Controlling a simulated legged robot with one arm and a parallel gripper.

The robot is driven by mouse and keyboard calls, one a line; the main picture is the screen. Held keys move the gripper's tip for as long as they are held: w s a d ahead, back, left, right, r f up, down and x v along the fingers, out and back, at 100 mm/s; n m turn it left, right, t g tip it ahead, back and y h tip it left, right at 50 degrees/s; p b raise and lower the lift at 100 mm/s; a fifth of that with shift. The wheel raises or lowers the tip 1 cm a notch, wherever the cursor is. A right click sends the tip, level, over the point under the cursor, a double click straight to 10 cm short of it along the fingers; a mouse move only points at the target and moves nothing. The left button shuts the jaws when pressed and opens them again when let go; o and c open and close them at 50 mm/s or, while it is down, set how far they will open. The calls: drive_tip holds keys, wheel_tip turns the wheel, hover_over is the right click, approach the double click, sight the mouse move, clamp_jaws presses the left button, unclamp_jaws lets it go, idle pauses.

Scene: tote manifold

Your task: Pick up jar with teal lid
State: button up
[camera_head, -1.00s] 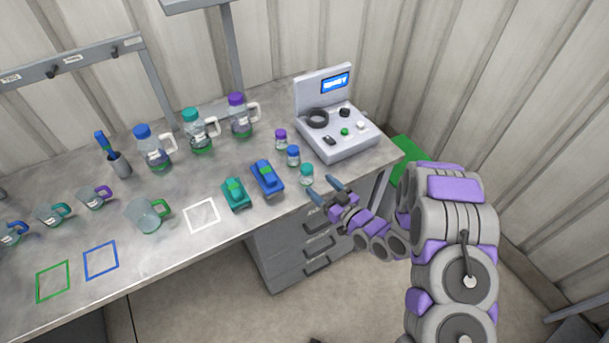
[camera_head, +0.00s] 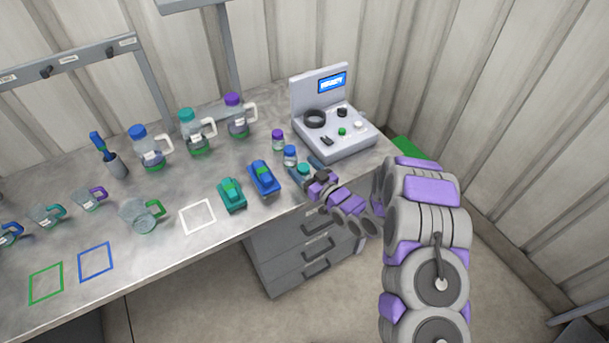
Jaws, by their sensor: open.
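The small jar with a teal lid (camera_head: 304,170) stands near the table's front right edge, partly hidden by my gripper. My gripper (camera_head: 306,168) is open and low at the jar, with its fingers reaching to either side of it. I cannot tell whether the fingers touch the jar. A small jar with a blue lid (camera_head: 290,155) stands just behind it, and a small jar with a purple lid (camera_head: 278,140) stands farther back.
A grey console (camera_head: 340,140) stands behind and right of the jars. A blue toy-like block (camera_head: 264,177) and a teal one (camera_head: 231,195) lie to the left. Lidded jugs (camera_head: 192,135) stand farther back left. A white outlined square (camera_head: 198,217) is empty.

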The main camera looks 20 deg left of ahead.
drive_tip(key=shift+a, duration=0.2)
drive_tip(key=shift+a+f, duration=0.15)
drive_tip(key=shift+a, duration=0.1)
drive_tip(key=c, duration=0.5)
drive_tip(key=shift+d, duration=0.3)
drive_tip(key=c, duration=0.6)
drive_tip(key=shift+o, duration=0.2)
drive_tip(key=shift+a, duration=0.1)
